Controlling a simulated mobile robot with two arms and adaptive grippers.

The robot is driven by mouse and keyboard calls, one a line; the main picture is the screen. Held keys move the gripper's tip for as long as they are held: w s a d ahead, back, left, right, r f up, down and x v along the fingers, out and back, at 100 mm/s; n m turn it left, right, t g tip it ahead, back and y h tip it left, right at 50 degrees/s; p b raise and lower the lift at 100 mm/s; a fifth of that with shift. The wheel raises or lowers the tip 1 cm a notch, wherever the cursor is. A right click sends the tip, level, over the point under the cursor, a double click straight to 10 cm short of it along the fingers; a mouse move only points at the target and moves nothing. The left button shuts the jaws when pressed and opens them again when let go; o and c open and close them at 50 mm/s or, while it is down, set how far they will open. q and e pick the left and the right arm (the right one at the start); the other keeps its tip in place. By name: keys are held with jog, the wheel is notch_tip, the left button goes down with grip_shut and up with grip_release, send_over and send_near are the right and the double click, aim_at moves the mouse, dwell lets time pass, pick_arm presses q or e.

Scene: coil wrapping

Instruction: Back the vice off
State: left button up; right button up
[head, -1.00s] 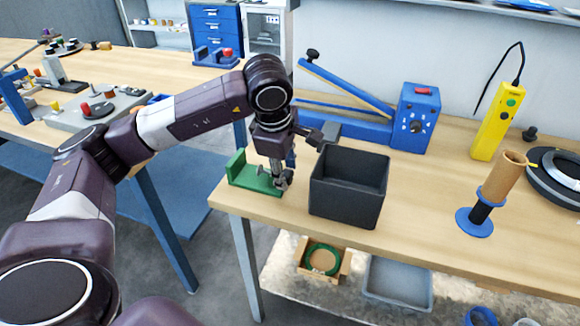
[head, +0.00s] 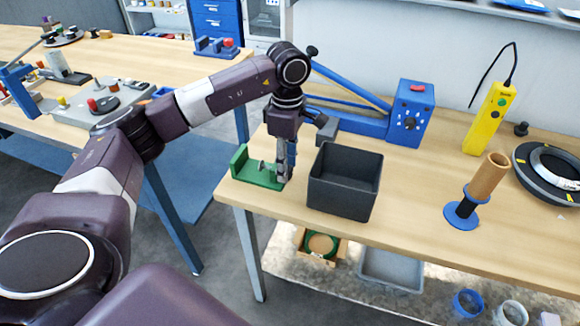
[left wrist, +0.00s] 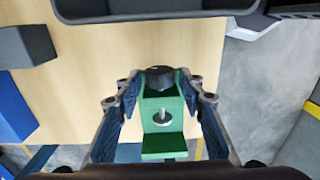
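The small green vice (head: 256,174) stands near the left front corner of the workbench. In the left wrist view the green vice (left wrist: 163,147) lies straight below, with a metal screw end on it and a dark round knob (left wrist: 160,78) beyond. My left gripper (head: 286,178) points down at the vice's right end. In the left wrist view its fingers (left wrist: 161,84) stand apart on either side of the knob end. Whether the pads touch it I cannot tell. My right gripper is not in view.
A black open bin (head: 345,183) stands close to the right of the vice. Behind are a blue lever machine (head: 408,115) and a yellow pendant (head: 489,120). A brown roll on a blue stand (head: 476,192) is at right. The bench (head: 420,215) is clear between.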

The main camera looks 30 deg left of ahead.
pick_arm(q)
jog(key=shift+w+r+g+p, duration=0.2)
jog(key=shift+g+p, duration=0.2)
jog(key=shift+p, duration=0.3)
jog(key=shift+w+f+g+h+p, duration=0.15)
jog(key=shift+g+h+p, duration=0.15)
jog(key=shift+g+p, duration=0.35)
jog(key=shift+w+f+g, duration=0.1)
jog(key=shift+f+g, duration=0.05)
jog(key=shift+g, duration=0.4)
jog(key=shift+c, duration=0.3)
